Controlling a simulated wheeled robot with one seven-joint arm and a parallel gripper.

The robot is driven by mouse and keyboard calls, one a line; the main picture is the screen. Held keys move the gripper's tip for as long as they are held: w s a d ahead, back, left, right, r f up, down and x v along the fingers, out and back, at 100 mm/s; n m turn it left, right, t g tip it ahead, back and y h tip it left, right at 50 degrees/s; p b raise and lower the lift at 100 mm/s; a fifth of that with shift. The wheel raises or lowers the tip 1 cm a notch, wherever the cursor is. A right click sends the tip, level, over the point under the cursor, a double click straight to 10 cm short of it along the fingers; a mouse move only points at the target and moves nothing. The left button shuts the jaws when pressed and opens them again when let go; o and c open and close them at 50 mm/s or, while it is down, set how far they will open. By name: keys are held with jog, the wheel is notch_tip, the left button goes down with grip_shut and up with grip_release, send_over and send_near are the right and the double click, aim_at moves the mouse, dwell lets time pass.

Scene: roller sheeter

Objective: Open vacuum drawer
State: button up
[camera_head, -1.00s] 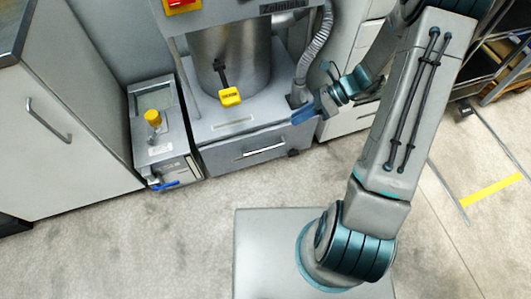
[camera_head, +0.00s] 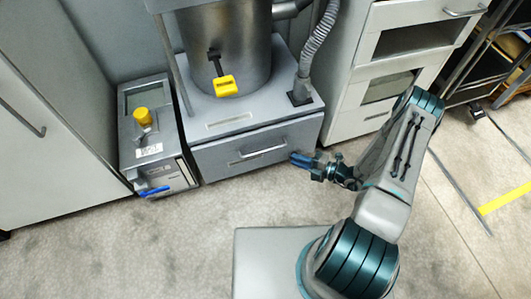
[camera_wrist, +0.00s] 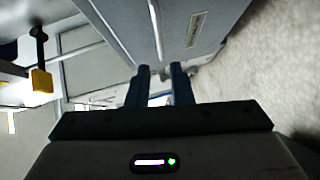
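The vacuum drawer (camera_head: 225,160) is a wide grey front at the foot of the machine, and it looks shut. Its horizontal metal bar handle (camera_head: 262,153) runs across the middle of the front. My gripper (camera_head: 293,158) is low in front of the drawer's right part, just right of the handle's right end. In the wrist view its two dark blue fingers (camera_wrist: 160,68) stand apart with a gap between them and nothing clearly held. Contact with the drawer cannot be made out.
A small grey unit with a yellow knob (camera_head: 143,116) is at left. White cabinets (camera_head: 360,75) stand at right. The floor (camera_head: 130,240) in front is clear.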

aim_at(266, 150)
jog(key=b+x, duration=0.3)
jog(key=x, duration=1)
jog(key=shift+a, duration=0.35)
grip_shut()
